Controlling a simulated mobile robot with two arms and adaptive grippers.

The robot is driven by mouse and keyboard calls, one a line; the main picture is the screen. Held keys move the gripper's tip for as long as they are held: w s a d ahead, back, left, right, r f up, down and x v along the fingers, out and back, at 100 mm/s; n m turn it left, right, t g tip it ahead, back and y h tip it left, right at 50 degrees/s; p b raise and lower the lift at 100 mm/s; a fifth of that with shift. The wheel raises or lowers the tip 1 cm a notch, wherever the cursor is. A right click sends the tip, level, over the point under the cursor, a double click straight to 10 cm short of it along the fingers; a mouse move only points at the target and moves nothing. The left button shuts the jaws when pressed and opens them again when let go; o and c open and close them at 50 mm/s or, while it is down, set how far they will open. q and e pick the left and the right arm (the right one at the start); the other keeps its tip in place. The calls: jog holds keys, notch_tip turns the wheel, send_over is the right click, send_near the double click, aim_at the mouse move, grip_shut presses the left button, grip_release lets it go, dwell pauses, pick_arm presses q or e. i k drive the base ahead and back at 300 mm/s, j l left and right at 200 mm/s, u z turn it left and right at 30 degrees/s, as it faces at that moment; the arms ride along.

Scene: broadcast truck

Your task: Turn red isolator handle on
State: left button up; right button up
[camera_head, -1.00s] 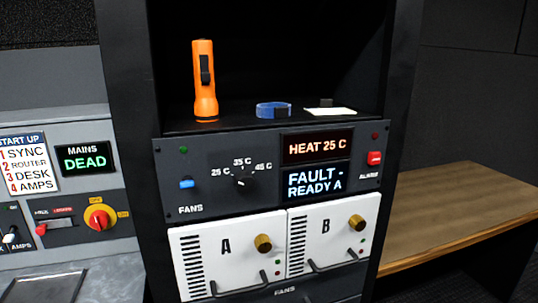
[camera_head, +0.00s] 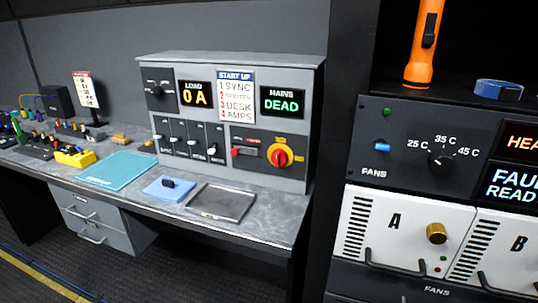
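The red isolator handle (camera_head: 280,155) sits on a round yellow plate at the lower right of the grey power panel (camera_head: 317,110). The panel stands on the desk at the centre of the head view. The exact angle of the handle is too small to tell. A display (camera_head: 282,102) above it reads MAINS DEAD, and another display (camera_head: 195,94) reads LOAD 0 A. A START UP card (camera_head: 235,97) lists SYNC, ROUTER, DESK, AMPS. A small red lever (camera_head: 240,152) is left of the handle. Neither of my grippers is in view.
The grey desk (camera_head: 265,226) holds a shallow metal tray (camera_head: 222,203), a blue box (camera_head: 168,188) and a teal mat (camera_head: 117,170). A black rack with a fan unit (camera_head: 400,150) and an orange torch (camera_head: 424,45) stands close on the right. Open floor lies in front.

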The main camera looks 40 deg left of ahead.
aim_at(278, 156)
jog(key=j+u, duration=0.35)
jog(key=j, duration=0.45)
jog(key=j+u, duration=0.35)
jog(key=j, duration=0.45)
